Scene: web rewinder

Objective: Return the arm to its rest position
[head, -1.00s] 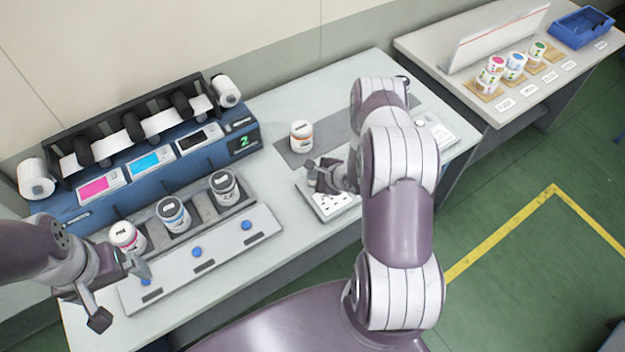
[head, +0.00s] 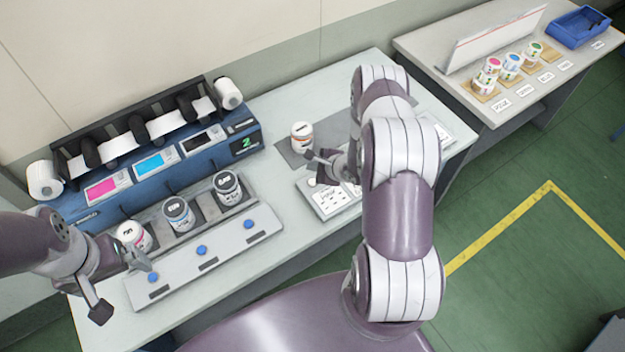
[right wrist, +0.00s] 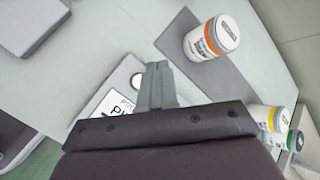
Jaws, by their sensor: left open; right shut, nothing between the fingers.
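My right arm (head: 398,215) reaches forward over the table. Its gripper (head: 322,168) is shut and empty, above a white panel with printed labels (head: 328,200) and close to a white jar with an orange band (head: 302,137). In the right wrist view the shut fingers (right wrist: 158,85) point toward the panel, and the orange-banded jar (right wrist: 210,38) stands apart from them on a grey mat. My left gripper (head: 122,278) is open at the left, beside the jar with a red band (head: 133,236) and the front of the button panel.
The blue rewinder (head: 160,165) with white rolls stands along the back. A row of jars sits in front of it, before a panel with blue buttons (head: 202,250). A second table (head: 425,50) at the right holds small jars and a blue bin (head: 578,27).

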